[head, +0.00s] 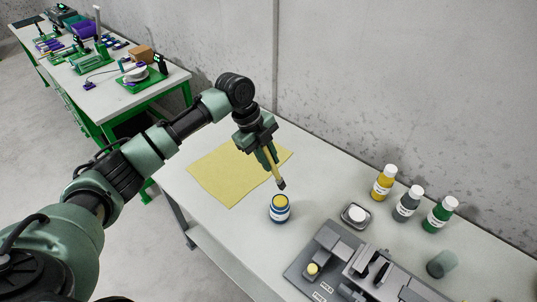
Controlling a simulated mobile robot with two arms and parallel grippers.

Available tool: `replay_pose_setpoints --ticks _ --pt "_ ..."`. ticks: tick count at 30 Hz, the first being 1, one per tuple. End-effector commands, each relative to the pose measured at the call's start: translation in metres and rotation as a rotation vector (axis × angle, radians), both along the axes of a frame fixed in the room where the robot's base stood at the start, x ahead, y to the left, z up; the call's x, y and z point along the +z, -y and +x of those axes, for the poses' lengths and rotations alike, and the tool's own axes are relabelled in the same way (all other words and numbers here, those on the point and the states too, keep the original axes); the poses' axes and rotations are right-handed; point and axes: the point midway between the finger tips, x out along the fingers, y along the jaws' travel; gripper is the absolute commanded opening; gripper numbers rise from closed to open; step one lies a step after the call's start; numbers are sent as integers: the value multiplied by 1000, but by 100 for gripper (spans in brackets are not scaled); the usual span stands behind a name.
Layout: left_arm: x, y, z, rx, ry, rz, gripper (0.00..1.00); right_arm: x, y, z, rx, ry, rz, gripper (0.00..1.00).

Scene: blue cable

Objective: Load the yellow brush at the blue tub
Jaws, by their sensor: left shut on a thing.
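My left gripper (266,147) comes down from above the table and is shut on the yellow brush (272,167). The brush points down and slightly to the right, with its dark tip (281,185) lowest. The blue tub (279,215) stands upright on the white table just below the tip, with a pale band around it and a yellowish top. The tip appears a little above the tub's rim, apart from it. My right gripper is not in view.
A yellow mat (225,176) lies behind and left of the tub. A small square dish (355,216), yellow (383,184), grey (405,207) and green (437,217) bottles, and a dark cylinder (441,264) stand to the right. A grey fixture (325,250) lies in front.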

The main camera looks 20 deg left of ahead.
Motion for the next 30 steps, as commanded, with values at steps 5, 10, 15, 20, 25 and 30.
replay_pose_setpoints --ticks 5,10,15,20,25,30 --pt "-3 -2 4 -55 2 -8 0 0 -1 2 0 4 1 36" --pt "-13 -2 4 -59 3 -8 0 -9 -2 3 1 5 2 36" --pt "-30 -2 4 -58 4 -7 0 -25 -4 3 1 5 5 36" --pt "-48 -2 3 -58 4 -7 0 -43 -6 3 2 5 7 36" --pt "-60 -3 3 -57 4 -7 0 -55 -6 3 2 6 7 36" --pt "-62 -2 3 -57 4 -7 0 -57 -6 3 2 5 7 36"
